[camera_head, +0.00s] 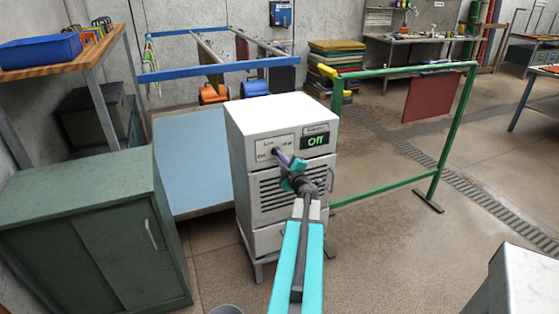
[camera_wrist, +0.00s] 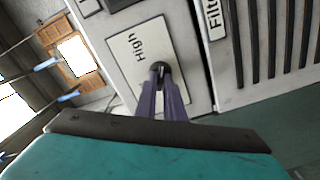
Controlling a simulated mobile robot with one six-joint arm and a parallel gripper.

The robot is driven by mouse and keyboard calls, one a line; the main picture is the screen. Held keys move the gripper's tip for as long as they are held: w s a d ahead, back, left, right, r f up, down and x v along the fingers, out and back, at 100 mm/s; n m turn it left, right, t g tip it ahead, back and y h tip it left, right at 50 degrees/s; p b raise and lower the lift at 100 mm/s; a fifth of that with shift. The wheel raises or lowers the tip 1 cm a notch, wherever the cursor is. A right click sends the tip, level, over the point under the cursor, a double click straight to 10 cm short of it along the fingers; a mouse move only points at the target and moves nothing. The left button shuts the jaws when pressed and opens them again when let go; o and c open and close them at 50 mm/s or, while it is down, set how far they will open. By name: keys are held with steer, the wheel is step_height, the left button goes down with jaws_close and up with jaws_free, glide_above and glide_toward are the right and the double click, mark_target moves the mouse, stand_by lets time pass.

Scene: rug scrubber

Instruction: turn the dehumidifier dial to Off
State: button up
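The dehumidifier (camera_head: 290,112) is a pale grey cabinet in the middle of the head view. Its display (camera_head: 315,141) reads "Off" in green. Its dial (camera_wrist: 160,69) is a small dark knob on a light label plate (camera_wrist: 132,48), where the word "High" is readable in the wrist view. My gripper (camera_head: 279,154) reaches the dial from the front. In the wrist view its two purple fingers (camera_wrist: 161,82) are close together with the knob between their tips. The fingers cover part of the knob, and its pointer cannot be made out.
A green cabinet (camera_head: 75,190) stands left of the dehumidifier. A green rail frame (camera_head: 455,125) stands to its right, with a dark red mat (camera_head: 430,97) on it. A blue rack (camera_head: 200,72) is behind.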

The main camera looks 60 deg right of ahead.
steer(key=shift+o, duration=0.2)
steer(key=shift+w+r, duration=0.4)
steer(key=shift+r, duration=0.2)
steer(key=o, duration=0.5)
steer(key=shift+s+a+f, duration=0.1)
steer(key=shift+s+a, duration=0.05)
steer(key=shift+s, duration=0.05)
steer(key=v, duration=1.1)
steer(key=shift+s+f, duration=0.3)
steer(key=shift+f, duration=0.05)
steer(key=s+p, duration=0.1)
steer(key=p, duration=0.2)
steer(key=shift+a+p, duration=0.35)
steer(key=shift+p, duration=0.05)
steer(key=shift+s+a+p, duration=0.2)
steer(key=shift+s+p, duration=0.1)
steer(key=shift+p, duration=0.55)
steer(key=shift+s+a+f+p, duration=0.15)
steer(key=shift+s+a+p, duration=0.05)
steer(key=shift+p, duration=0.3)
